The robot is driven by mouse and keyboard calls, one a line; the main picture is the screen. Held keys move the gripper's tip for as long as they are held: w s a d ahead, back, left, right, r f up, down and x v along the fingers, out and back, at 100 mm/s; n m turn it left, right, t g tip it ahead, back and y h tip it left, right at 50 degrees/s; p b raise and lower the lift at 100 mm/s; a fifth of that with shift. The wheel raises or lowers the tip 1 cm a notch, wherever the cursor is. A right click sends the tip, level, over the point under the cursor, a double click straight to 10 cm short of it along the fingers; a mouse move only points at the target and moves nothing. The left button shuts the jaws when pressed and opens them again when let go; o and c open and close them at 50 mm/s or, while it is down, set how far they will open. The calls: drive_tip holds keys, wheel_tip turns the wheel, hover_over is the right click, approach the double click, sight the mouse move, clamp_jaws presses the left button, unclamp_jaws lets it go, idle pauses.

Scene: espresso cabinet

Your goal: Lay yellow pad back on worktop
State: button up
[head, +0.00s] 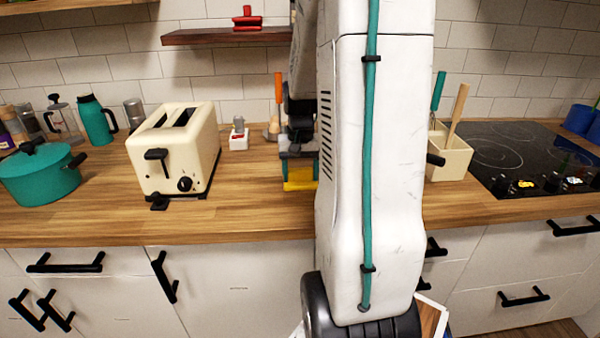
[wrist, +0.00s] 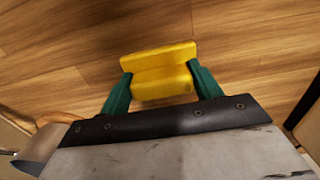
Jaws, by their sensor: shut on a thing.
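The yellow pad (wrist: 160,58) is in my gripper in the wrist view, between two green fingers (wrist: 160,88). The fingers press on its left and right sides. Brown wood grain shows behind it; I cannot tell from this view whether the pad touches the wood. In the head view a yellow patch of the pad (head: 300,179) shows low at my gripper (head: 298,160), just above or on the wooden worktop (head: 255,210). My arm hides much of that spot.
A cream toaster (head: 178,150) stands to the left, with a teal pot (head: 40,175) further left. A cream utensil holder (head: 452,158) and the black hob (head: 520,160) are to the right. The worktop between toaster and gripper is clear at the front.

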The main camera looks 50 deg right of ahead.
sight(300, 171)
drive_tip(key=shift+f, duration=0.15)
drive_tip(key=o, duration=1)
drive_tip(key=shift+c, duration=0.2)
drive_tip(key=shift+r, duration=0.4)
drive_tip(key=r, duration=0.7)
drive_tip(key=shift+a, duration=0.25)
drive_tip(key=s+a+r+n, duration=0.2)
drive_tip(key=a+r+n, duration=0.1)
drive_tip(key=a, duration=0.7)
drive_tip(key=s+a+r+n, duration=0.2)
drive_tip(key=a+r+n, duration=0.15)
drive_tip(key=a, duration=0.65)
drive_tip(key=s+a+n+t, duration=0.1)
drive_tip(key=s+a+n, duration=0.2)
drive_tip(key=s+a, duration=0.5)
drive_tip(key=shift+s+a, duration=0.3)
drive_tip(key=shift+a, duration=0.8)
